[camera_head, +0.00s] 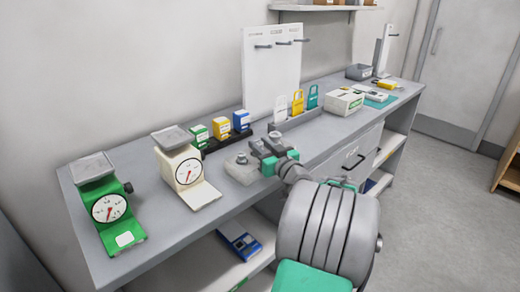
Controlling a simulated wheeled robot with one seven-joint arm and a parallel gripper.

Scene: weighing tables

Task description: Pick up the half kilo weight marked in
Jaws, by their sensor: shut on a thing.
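My gripper (267,146) is at the front middle of the long grey table, beside the scales. Its dark jaws are shut on a small grey thing, which looks like a weight and is mostly hidden by the jaws. A light grey block with a round knob on top (242,170) is just left of and below the jaws, close to the table's front edge. Whether it touches the held thing, I cannot tell. No marking can be read on either, so I cannot tell which is the half kilo weight.
A green scale (124,238) and a cream scale (184,174) stand on the table (225,187) at left. Green, yellow and blue boxes (220,129) stand behind my gripper. Padlock-shaped tags (298,103) and a white box (343,102) are to the right. A lower shelf holds a blue item (239,240).

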